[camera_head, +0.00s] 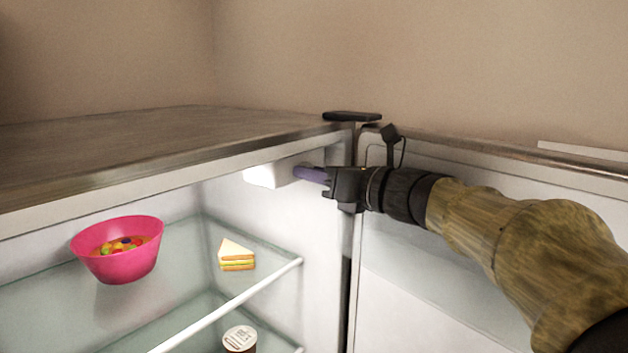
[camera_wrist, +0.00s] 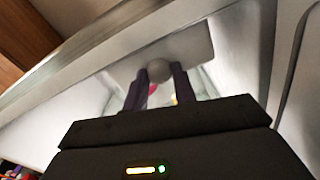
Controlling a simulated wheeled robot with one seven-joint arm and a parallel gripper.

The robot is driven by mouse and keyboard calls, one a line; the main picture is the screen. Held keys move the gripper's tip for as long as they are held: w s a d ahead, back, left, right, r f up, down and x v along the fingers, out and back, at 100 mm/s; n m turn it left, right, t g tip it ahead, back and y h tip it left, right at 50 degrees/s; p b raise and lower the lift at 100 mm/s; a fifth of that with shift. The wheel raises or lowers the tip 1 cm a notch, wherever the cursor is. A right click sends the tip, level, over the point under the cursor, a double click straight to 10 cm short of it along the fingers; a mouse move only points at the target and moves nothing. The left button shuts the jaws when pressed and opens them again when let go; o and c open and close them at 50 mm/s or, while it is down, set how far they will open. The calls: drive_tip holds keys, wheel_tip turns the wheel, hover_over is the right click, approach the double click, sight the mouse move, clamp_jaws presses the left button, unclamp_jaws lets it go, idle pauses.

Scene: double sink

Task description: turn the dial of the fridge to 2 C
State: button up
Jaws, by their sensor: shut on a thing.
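The open fridge (camera_head: 325,235) fills the head view, with its door (camera_head: 440,255) swung out to the right. A white housing (camera_head: 272,175) sits under the fridge's top near the right inner wall, and shows as a pale box in the wrist view (camera_wrist: 192,45). A round, pale dial (camera_wrist: 159,71) stands out from this housing in the wrist view. My gripper (camera_wrist: 160,78) has its two purple fingers on either side of the dial, shut on it. In the head view my gripper (camera_head: 308,174) reaches the housing from the right, and the dial is hidden. No dial markings are readable.
A pink bowl (camera_head: 117,262) with colourful contents and a sandwich (camera_head: 237,255) stand on the upper glass shelf, below and left of my gripper. A lidded cup (camera_head: 240,339) is lower down. The fridge's top edge and the door hinge (camera_head: 352,116) are close to my gripper.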

drive_tip(key=shift+d, duration=0.1)
drive_tip(key=o, duration=0.7)
drive_tip(key=shift+o, duration=1.4)
drive_tip(key=shift+d, duration=0.15)
drive_tip(key=b+v, duration=0.4)
drive_tip(key=v, duration=0.3)
drive_tip(key=shift+s, duration=0.15)
